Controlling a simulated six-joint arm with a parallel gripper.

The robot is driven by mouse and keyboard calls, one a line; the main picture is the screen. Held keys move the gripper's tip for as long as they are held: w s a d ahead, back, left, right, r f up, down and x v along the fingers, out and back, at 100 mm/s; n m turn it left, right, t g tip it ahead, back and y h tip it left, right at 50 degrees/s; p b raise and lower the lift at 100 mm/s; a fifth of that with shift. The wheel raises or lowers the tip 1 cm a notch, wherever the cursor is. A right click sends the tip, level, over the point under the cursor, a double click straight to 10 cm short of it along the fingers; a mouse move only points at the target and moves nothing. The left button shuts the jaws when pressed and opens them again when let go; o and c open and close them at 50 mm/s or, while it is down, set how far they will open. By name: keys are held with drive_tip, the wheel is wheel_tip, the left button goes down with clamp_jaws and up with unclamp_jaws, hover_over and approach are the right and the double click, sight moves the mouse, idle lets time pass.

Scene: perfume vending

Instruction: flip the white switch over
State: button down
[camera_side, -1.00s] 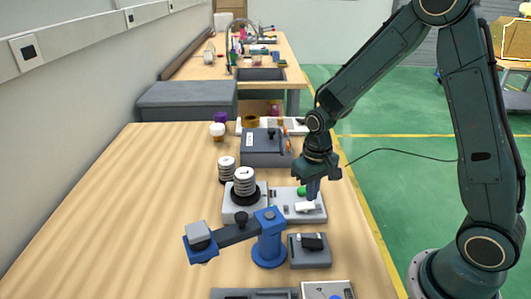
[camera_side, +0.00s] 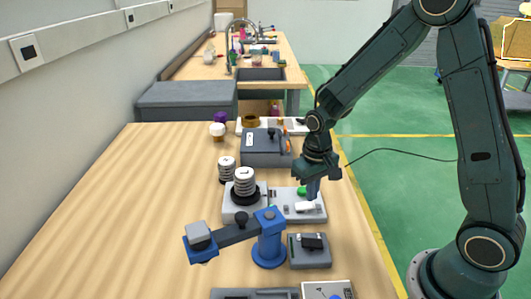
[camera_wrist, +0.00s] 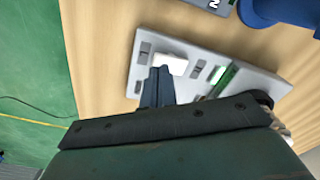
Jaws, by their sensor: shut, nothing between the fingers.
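The white switch (camera_side: 304,207) sits on a light grey panel (camera_side: 283,207) at the middle of the table. In the wrist view the white switch (camera_wrist: 171,64) is a pale block just beyond my fingertips. My gripper (camera_side: 313,197) is shut and empty, pointing down at the switch's right side. In the wrist view my gripper (camera_wrist: 159,72) has its tips right at the switch's edge; I cannot tell whether they touch. The fingers hide part of the panel.
A green part (camera_side: 302,190) lies behind the switch on the panel. A blue pivoting arm (camera_side: 268,245) and a small grey box (camera_side: 310,254) stand in front. The left tabletop (camera_side: 130,210) is clear.

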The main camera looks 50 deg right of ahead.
sight(311, 204)
drive_tip(key=shift+f, duration=1)
idle(1.1)
drive_tip(key=shift+r, duration=3.55)
drive_tip(key=s+a+r+n+t, duration=0.2)
drive_tip(key=s+r+t, duration=0.3)
drive_tip(key=s+r, duration=1.1)
drive_tip(key=shift+s+a+r+n+t, duration=0.3)
drive_tip(key=shift+s+n, duration=0.2)
drive_tip(key=shift+s, duration=0.65)
